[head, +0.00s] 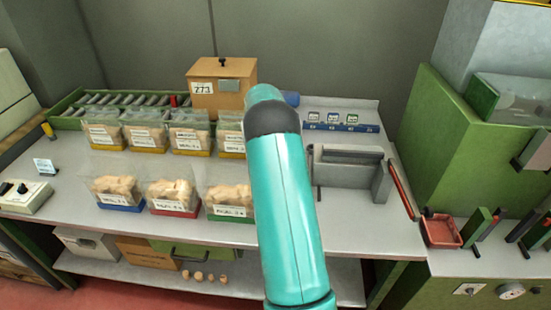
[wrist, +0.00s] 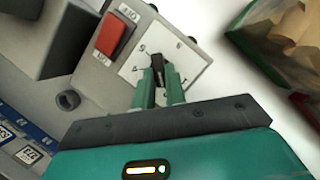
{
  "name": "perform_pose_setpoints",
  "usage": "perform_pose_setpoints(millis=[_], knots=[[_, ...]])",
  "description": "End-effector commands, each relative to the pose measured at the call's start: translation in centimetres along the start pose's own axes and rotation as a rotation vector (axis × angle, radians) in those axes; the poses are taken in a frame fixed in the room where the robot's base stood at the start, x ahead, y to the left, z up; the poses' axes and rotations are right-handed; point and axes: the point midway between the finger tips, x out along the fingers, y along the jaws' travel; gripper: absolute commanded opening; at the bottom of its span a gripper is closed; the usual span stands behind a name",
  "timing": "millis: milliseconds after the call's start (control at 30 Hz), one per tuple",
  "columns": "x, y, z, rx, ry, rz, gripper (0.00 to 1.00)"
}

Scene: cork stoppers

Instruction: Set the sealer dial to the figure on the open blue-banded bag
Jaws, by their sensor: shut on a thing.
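The blue-banded bag (head: 117,192) stands at the left of the front row in the head view, filled with pale corks; the figure on its label is too small to read. The grey sealer (head: 345,174) stands right of my arm. In the wrist view, a white dial plate (wrist: 188,66) on a grey housing carries a black knob (wrist: 157,62) and small marks around it. My gripper (wrist: 161,73) is shut on the knob, one green finger on each side. The knob's exact setting is hard to read. My arm hides the gripper and dial in the head view.
A red switch (wrist: 114,34) sits beside the dial. Red-banded (head: 173,198) and green-banded (head: 230,203) bags stand in the front row, yellow-banded bags (head: 145,136) behind. A blue card strip (head: 342,127) lies behind the sealer. A red tray (head: 441,231) is at right.

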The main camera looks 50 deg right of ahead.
Motion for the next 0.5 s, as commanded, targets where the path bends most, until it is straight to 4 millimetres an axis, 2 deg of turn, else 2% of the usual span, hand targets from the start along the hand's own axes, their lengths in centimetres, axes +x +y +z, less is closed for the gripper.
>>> perform_pose_setpoints(millis=[267,300,400,500], knots=[[-0.08,0.06,-0.04,0.001,0.003,0.003,0.0],[-0.08,0.06,-0.04,0.001,0.003,0.003,0.17],[-0.07,0.04,-0.04,0.001,0.002,0.002,0.35],[-0.05,0.03,-0.03,0.001,0.002,0.002,0.35]])
